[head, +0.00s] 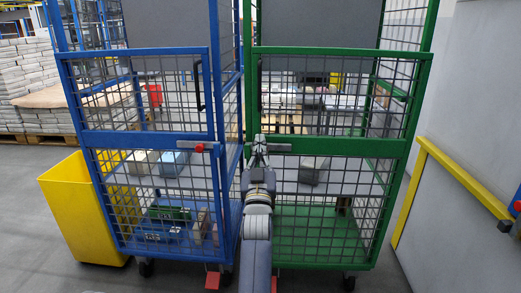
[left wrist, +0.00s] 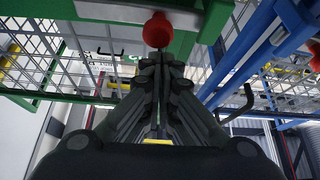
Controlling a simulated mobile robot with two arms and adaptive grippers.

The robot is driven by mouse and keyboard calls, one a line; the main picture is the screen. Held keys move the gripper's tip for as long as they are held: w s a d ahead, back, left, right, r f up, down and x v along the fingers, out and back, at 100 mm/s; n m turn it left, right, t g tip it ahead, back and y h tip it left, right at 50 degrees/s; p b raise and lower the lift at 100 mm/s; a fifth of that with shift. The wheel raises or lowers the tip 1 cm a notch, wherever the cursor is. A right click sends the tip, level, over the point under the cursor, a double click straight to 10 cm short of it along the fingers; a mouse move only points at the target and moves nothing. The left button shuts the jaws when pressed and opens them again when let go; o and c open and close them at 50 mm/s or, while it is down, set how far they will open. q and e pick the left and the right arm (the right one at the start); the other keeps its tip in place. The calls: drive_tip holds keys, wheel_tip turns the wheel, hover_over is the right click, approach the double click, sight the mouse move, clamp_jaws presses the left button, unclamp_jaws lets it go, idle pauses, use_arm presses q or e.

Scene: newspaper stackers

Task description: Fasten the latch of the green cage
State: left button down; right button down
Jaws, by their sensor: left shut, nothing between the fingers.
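The green cage (head: 400,147) stands right of centre in the head view, its barred front door closed against the frame as far as I can see. A grey latch bar (head: 280,148) lies level at the door's left edge, at mid height. My left gripper (head: 258,142) is in front of this edge, shut and empty, and covers the latch's left end. In the left wrist view a round red knob (left wrist: 158,30) is right at the tips of the shut gripper (left wrist: 158,62). I cannot tell whether they touch. My right gripper is in neither view.
The blue cage (head: 145,138) stands close on the left, with its own grey latch bar (head: 190,148). A yellow bin (head: 80,210) is beside it. A yellow rail (head: 465,178) and grey panel are at the right. Floor shows between them and the green cage.

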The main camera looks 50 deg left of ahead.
use_arm(q)
wheel_tip(320, 180, up, 9)
drive_tip(key=shift+r, duration=0.15)
idle(0.6)
